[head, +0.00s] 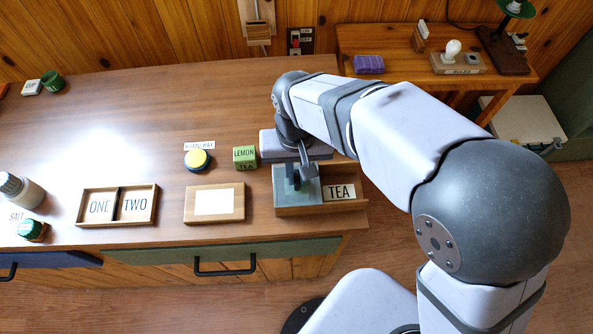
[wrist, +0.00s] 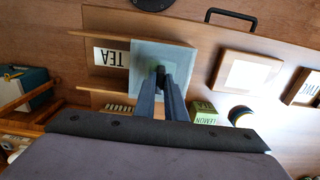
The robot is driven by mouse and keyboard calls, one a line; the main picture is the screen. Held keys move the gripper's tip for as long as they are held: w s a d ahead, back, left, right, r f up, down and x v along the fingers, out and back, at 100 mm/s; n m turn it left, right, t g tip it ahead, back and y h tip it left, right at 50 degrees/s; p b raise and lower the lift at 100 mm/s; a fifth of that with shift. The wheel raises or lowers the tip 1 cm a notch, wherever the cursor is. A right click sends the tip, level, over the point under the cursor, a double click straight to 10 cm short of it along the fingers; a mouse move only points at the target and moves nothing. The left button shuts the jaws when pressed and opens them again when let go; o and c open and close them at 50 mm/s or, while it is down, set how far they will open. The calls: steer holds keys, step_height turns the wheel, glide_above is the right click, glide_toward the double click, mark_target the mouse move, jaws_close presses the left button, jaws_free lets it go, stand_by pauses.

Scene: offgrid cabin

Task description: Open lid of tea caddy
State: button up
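The tea caddy (head: 281,211) is a wooden box near the counter's right end, with a white TEA label (head: 340,192) at its right part. A flat grey-green panel (head: 282,186), seemingly the lid, lies over its left part. In the wrist view the panel (wrist: 143,57) sits beside the TEA label (wrist: 110,57), between two wooden edges. My gripper (wrist: 161,72) reaches down onto the panel, its two dark fingers close together at the tips. Whether they grip a part of the panel or only touch it is hidden. In the head view my gripper partly covers the caddy.
A green LEMON TEA box (head: 245,157) stands just left of the caddy. The counter's right edge is close to the caddy.

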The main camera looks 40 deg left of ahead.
steer(key=w+d, duration=0.7)
steer(key=shift+w, duration=0.15)
jaws_close()
steer(key=o, duration=0.7)
jaws_free()
steer(key=shift+o, duration=0.2)
steer(key=shift+r, duration=0.15)
step_height(320, 180, up, 7)
steer(key=b, duration=0.1)
steer(key=shift+b, duration=0.3)
steer(key=w+d+f+m, duration=0.2)
steer(key=d+f+m, duration=0.1)
steer(key=d, duration=0.9)
steer(key=w+d+f+m, duration=0.2)
steer(key=d+f+m, duration=0.15)
steer(key=d, duration=0.85)
steer(key=s+d+f+m, duration=0.2)
steer(key=s+d+f, duration=0.1)
steer(key=d, duration=0.4)
steer(key=shift+s+d+f, duration=0.15)
steer(key=shift+s, duration=0.6)
steer(key=shift+m, duration=0.25)
